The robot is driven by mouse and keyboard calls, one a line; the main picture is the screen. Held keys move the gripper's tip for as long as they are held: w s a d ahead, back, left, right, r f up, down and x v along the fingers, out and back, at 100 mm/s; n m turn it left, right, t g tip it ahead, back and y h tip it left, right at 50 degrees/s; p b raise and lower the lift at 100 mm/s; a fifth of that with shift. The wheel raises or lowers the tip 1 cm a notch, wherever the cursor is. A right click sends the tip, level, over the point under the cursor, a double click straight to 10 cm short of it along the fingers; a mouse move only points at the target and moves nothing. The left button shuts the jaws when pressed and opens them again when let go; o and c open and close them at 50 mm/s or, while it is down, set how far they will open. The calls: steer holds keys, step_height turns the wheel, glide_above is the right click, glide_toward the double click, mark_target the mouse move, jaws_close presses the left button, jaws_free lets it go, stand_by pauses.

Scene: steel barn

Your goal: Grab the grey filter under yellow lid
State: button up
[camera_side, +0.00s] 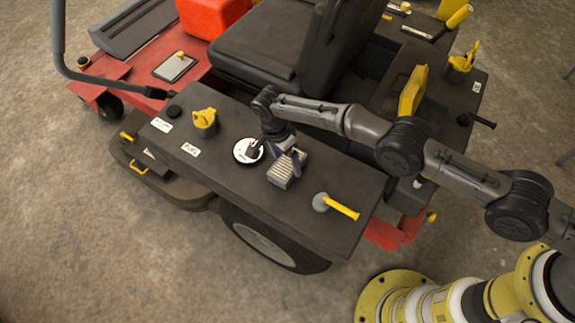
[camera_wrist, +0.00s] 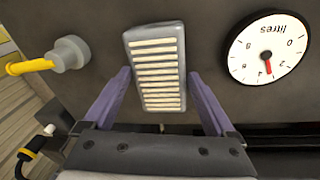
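The grey filter (camera_side: 287,168) is a small grey block with cream slats, on top of the dark side panel of the red mower. In the wrist view the filter (camera_wrist: 156,70) lies between the two purple fingers of my gripper (camera_wrist: 160,75). The fingers are spread, one on each side of its near end, with the tips close to its edges; I cannot tell if they touch. The side view shows my gripper (camera_side: 284,152) over the filter's far end. No lid covers the filter. A yellow upright flap (camera_side: 412,91) stands on the mower behind my arm.
A litres gauge (camera_side: 248,150) is close beside the filter; it shows in the wrist view (camera_wrist: 268,48). A yellow-handled lever (camera_side: 336,206) stands on the other side. A yellow cap (camera_side: 204,122) is further left. The black seat (camera_side: 270,50) rises behind.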

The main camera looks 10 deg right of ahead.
steer(key=c, duration=0.5)
